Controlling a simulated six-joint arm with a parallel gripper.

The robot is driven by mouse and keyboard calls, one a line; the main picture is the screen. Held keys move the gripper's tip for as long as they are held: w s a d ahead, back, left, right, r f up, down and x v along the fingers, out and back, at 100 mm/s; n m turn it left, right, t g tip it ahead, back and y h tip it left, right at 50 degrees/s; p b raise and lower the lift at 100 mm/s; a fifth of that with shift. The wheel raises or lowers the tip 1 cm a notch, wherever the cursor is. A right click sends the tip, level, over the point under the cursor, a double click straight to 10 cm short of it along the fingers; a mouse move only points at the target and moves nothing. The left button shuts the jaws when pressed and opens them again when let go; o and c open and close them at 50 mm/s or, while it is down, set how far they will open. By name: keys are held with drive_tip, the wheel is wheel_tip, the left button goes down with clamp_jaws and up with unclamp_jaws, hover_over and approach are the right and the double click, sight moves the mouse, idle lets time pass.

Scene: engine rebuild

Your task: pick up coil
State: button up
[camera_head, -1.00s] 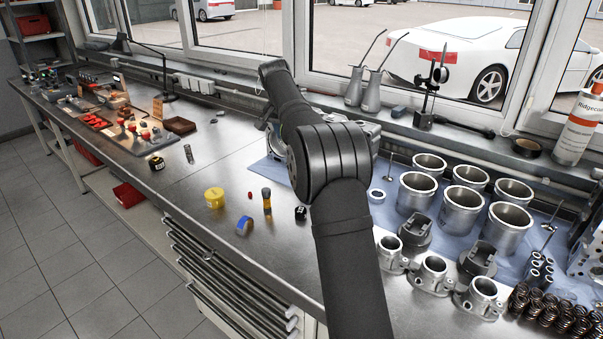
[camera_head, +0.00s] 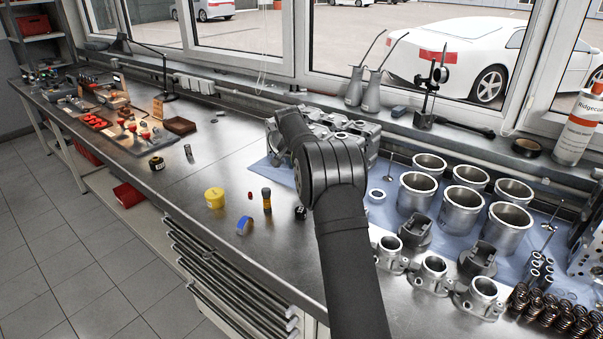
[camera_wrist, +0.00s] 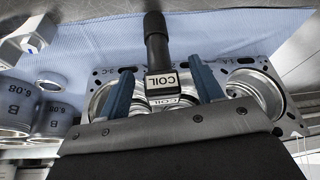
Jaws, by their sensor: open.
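The coil (camera_wrist: 157,40) is a black part with a long round stem and a block end bearing white COIL labels. In the wrist view it shows between the two blue fingers of my gripper (camera_wrist: 162,68), over the engine block (camera_wrist: 247,85). The fingers are spread, one on each side of the coil's block end. I cannot tell whether they touch it. In the head view the coil and my gripper are hidden behind my own arm.
The engine block (camera_head: 352,129) lies on a blue mat (camera_head: 277,177) near the window. Metal cylinders (camera_head: 462,199) and pistons (camera_head: 479,256) stand to its right. The bench between has free room.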

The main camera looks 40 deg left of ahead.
drive_tip(key=shift+x, duration=0.85)
drive_tip(key=shift+r, duration=0.1)
drive_tip(key=c, duration=1.1)
drive_tip(key=shift+c, duration=0.5)
drive_tip(key=shift+r, duration=0.1)
